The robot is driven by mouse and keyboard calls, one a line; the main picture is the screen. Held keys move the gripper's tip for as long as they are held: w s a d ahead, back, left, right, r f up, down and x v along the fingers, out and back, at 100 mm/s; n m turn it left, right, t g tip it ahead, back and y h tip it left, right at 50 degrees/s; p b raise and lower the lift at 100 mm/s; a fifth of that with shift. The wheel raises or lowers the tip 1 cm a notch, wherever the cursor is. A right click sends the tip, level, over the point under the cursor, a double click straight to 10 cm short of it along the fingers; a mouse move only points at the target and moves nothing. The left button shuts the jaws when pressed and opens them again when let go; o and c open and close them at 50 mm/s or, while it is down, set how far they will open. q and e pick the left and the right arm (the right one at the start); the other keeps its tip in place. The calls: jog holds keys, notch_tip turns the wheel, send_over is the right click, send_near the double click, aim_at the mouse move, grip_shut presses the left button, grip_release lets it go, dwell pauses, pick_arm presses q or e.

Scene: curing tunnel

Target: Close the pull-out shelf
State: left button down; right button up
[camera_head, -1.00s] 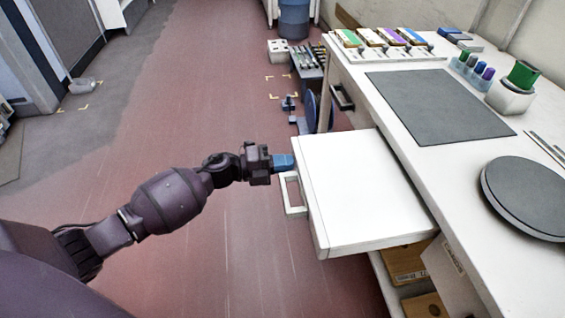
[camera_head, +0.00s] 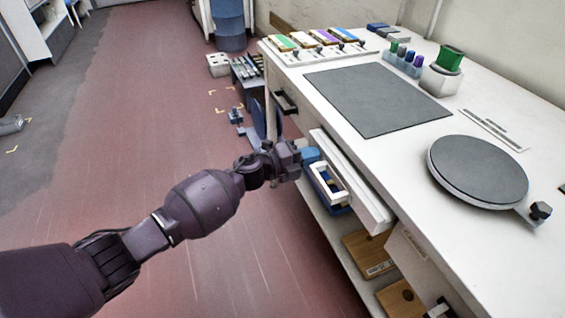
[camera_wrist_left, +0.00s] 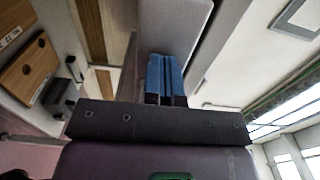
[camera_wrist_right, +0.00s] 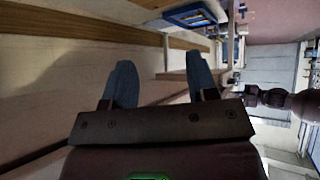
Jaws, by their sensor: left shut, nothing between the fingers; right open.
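The white pull-out shelf (camera_head: 358,190) sits under the worktop of the white bench, with only a short front part sticking out. Its pale loop handle (camera_head: 341,197) faces the aisle. My left gripper (camera_head: 312,156) is shut and empty, its blue fingertips at the far end of the shelf front, close to or touching it. In the left wrist view the shut fingers (camera_wrist_left: 166,77) point at a pale panel, apparently the shelf front (camera_wrist_left: 172,28); exact contact is hidden. My right gripper (camera_wrist_right: 160,84) is open and empty in the right wrist view and not identifiable in the head view.
Below are a blue bin (camera_head: 325,188) and brown boxes (camera_head: 368,254).

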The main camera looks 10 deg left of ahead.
aim_at(327, 149)
pick_arm(q)
jog(key=x, duration=0.4)
jog(key=shift+f, duration=0.15)
jog(key=shift+w+d+b, duration=0.15)
jog(key=shift+d+b, duration=0.1)
jog(key=shift+b, duration=0.05)
jog(key=shift+r, duration=0.35)
jog(key=shift+r, duration=0.1)
jog(key=p+v, duration=0.2)
jog(key=v, duration=0.9)
jog(key=shift+f, duration=0.35)
